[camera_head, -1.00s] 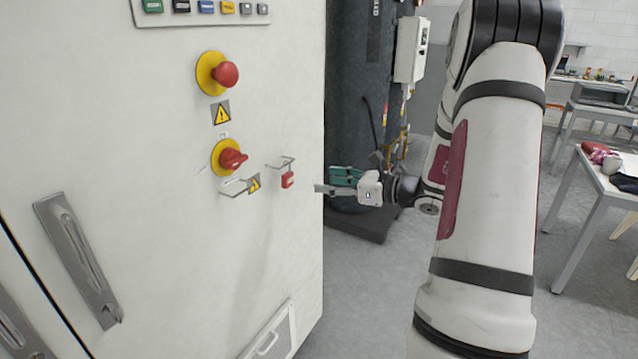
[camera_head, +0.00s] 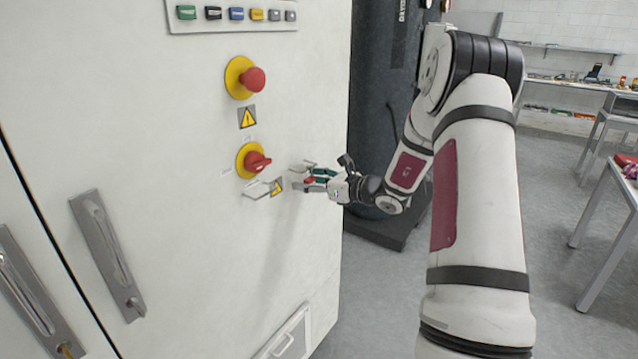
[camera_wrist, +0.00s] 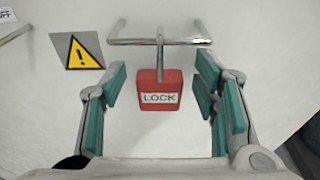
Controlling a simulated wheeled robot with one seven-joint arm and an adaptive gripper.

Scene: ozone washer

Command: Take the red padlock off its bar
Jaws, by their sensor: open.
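The red padlock (camera_wrist: 159,91), marked LOCK, hangs by its shackle from a thin metal bar (camera_wrist: 160,41) on the white cabinet front. In the wrist view it is between the teal finger pads of my gripper (camera_wrist: 162,101), with a gap on each side. My gripper is open and does not touch the padlock there.
A red emergency button (camera_head: 252,81) is higher up. A dark tank (camera_head: 380,60) stands behind my arm.

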